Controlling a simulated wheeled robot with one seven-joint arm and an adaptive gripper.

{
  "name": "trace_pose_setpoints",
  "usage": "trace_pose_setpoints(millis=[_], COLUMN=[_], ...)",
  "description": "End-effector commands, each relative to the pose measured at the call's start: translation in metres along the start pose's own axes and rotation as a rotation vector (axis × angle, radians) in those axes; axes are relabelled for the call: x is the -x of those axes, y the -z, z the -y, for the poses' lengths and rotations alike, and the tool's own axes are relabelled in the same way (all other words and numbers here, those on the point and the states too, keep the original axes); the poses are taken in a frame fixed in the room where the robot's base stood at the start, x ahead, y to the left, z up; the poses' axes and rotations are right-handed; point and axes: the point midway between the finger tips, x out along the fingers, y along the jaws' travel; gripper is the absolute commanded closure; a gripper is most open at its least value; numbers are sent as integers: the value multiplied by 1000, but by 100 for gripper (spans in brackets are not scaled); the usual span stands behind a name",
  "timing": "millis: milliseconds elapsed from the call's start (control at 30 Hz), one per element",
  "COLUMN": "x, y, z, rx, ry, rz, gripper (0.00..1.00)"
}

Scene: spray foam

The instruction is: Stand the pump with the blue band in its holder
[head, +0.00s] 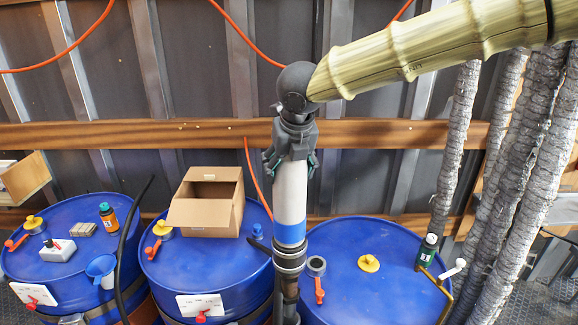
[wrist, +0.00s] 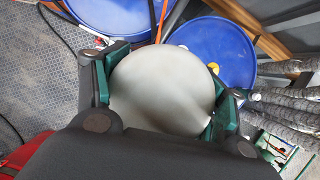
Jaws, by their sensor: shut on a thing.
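The pump (head: 290,190) is a pale upright cylinder with a blue band low on its body and dark fittings below. My gripper (head: 291,155) is shut around its upper end from above. In the wrist view the pale round top of the pump (wrist: 162,88) fills the space between my green-padded fingers (wrist: 165,100). The pump hangs in front of the gap between the middle and right barrels. Its lowest end runs towards the bottom edge of the head view. I cannot make out for certain which thing is the holder, or whether the pump touches it.
Blue barrels stand at left (head: 75,260), middle (head: 225,265) and right (head: 390,290). An open cardboard box (head: 205,212) sits on the middle one. A grey ring (head: 316,266) and a green bottle (head: 427,250) are on the right one. Wrapped pipes (head: 520,170) rise at right.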

Motion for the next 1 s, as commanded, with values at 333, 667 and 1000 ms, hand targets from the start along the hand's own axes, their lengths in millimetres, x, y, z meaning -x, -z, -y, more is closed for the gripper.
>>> trace_pose_setpoints(millis=[333, 667, 1000], x=[-22, -43, -64], y=[9, 18, 27], z=[0, 0, 0], rx=[1, 0, 1], ry=[0, -1, 0], rz=[3, 3, 3], gripper=[100, 100, 100])
